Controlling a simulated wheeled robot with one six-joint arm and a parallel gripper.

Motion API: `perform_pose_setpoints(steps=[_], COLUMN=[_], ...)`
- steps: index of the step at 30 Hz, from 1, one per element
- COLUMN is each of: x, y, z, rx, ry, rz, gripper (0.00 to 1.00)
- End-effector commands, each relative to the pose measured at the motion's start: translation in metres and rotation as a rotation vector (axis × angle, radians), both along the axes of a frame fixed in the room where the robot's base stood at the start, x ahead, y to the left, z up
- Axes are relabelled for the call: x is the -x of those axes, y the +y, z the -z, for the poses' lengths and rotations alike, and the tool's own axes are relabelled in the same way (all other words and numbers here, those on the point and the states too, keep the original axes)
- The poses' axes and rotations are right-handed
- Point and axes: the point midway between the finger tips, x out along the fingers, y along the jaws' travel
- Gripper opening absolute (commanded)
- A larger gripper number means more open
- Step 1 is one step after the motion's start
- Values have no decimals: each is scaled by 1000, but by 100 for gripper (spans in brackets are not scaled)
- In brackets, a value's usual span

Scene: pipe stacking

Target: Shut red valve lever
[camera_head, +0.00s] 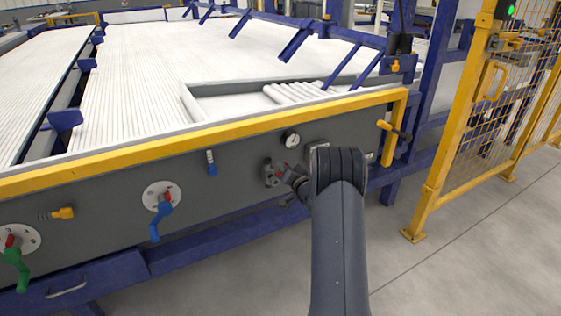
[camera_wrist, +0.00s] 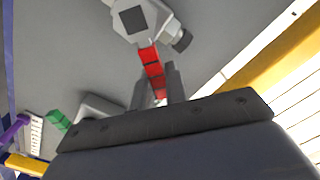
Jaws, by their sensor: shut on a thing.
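The red valve lever (camera_wrist: 151,62) extends from a light grey valve body (camera_wrist: 153,14) at the top of the wrist view. My gripper (camera_wrist: 157,88) is shut on the lever, with one finger on each side of its lower part. In the head view, my gripper (camera_head: 284,176) is at the dark front panel, below the round gauge. Only a small bit of red shows there, and my arm and gripper hide most of the lever.
The dark panel carries a blue lever (camera_head: 161,218), a green lever (camera_head: 17,268), a gauge (camera_head: 291,140) and a yellow-handled lever (camera_head: 394,131). A yellow rail (camera_head: 200,138) runs above it. A yellow mesh fence (camera_head: 470,125) stands right, with clear floor before it.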

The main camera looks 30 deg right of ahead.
Motion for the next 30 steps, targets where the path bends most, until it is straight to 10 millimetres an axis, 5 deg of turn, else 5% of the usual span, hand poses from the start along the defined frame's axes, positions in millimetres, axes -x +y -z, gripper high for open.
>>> perform_pose_setpoints(steps=[30], x=[-1], y=[-25], z=[45], rx=[-840], ry=[28], rz=[2], gripper=[0])
